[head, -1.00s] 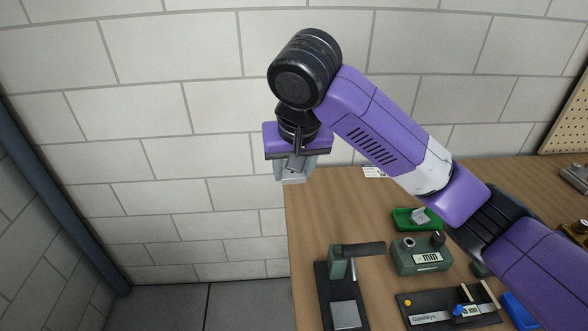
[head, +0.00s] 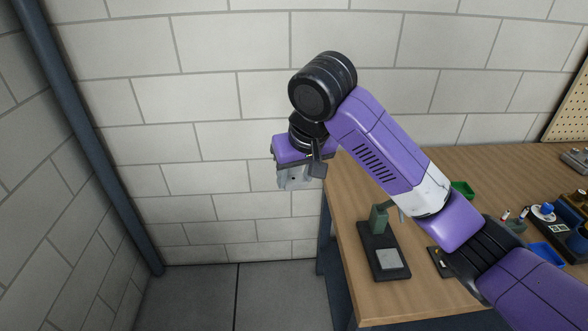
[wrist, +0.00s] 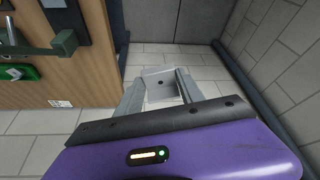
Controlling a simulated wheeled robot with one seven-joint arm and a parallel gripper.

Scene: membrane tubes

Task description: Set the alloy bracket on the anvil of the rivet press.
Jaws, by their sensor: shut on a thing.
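My gripper (head: 296,180) is shut on a pale grey metal bracket (wrist: 160,78), which sits between the two fingers in the wrist view and shows a hole in its plate. In the head view the bracket is mostly hidden by the fingers. My gripper is high, beyond the left edge of the bench, with floor below it in the wrist view. The rivet press (head: 379,222) stands near the bench's left end, to the lower right of my gripper. Its anvil (head: 390,259) is a bare light square plate on the dark base.
The wooden bench (head: 350,280) has bare wood left of the press. A green tray (head: 463,188), a gauge block and a blue bin (head: 547,255) lie to the right, partly behind my arm. A wall stands behind, and a dark pipe (head: 85,140) runs at the left.

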